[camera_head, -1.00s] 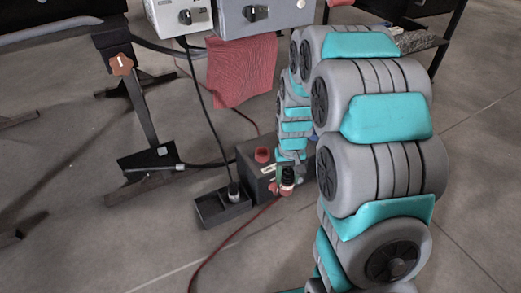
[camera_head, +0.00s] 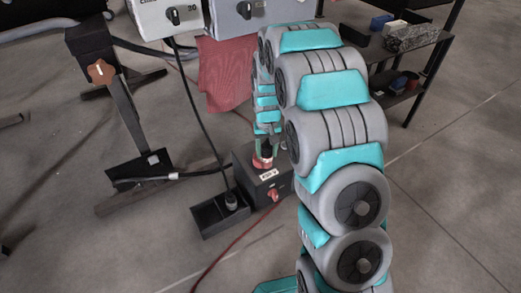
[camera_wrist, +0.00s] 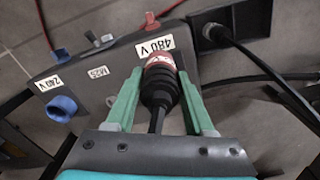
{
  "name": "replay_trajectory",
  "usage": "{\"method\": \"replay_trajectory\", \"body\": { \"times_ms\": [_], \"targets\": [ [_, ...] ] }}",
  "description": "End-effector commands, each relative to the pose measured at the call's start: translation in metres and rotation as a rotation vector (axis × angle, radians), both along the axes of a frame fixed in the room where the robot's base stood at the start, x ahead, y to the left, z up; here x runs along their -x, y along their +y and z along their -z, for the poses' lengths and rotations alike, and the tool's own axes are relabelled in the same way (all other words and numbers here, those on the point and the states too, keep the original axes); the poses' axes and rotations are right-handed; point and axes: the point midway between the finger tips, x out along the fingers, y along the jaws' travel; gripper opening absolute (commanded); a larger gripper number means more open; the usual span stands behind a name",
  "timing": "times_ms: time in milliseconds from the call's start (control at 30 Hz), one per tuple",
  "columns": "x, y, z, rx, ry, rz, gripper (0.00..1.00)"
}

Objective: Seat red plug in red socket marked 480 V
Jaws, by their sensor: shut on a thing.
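My gripper (camera_wrist: 158,105) has its green fingers closed around the plug (camera_wrist: 160,88), which has a ribbed black body and a red front end. The red end meets the red socket beside the white "480 V" label (camera_wrist: 156,46) in the wrist view; I cannot tell how deep it sits. In the head view my gripper (camera_head: 265,153) is over the red socket (camera_head: 262,163) on top of the dark box (camera_head: 246,178). The arm and fingers partly hide the plug there.
A blue socket (camera_wrist: 61,108) marked 240 V is on the same box. A red handle (camera_head: 273,194) is on the box's side. A black tray (camera_head: 208,222) with a black plug (camera_head: 231,201) stands beside it. A shelf rack (camera_head: 425,75) stands at the right.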

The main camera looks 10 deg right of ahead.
Motion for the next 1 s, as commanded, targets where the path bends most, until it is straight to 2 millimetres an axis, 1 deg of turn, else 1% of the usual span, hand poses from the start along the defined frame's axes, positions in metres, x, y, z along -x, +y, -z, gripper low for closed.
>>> {"method": "replay_trajectory", "body": {
  "times_ms": [33,100,200,300,467,500,700,800,933,967,1000],
  "targets": [
    [-0.012,0.002,0.002,0.000,-0.004,-0.001,0.00],
    [-0.022,0.005,0.003,0.000,-0.002,-0.001,0.00],
    [-0.034,0.008,0.003,-0.001,-0.003,-0.001,0.00],
    [-0.040,0.009,0.004,0.000,-0.001,-0.001,0.00],
    [-0.046,0.011,0.005,-0.001,-0.001,0.000,0.00],
    [-0.048,0.011,0.007,-0.001,-0.001,0.000,0.00],
    [-0.045,0.011,0.038,0.000,0.005,0.000,0.00],
    [-0.045,0.011,0.043,0.000,0.004,0.000,0.00],
    [-0.045,0.011,0.043,0.000,0.004,0.000,0.00],
    [-0.045,0.011,0.043,0.000,0.004,0.000,0.55],
    [-0.045,0.011,0.043,0.000,0.004,0.000,0.59]
  ]
}}
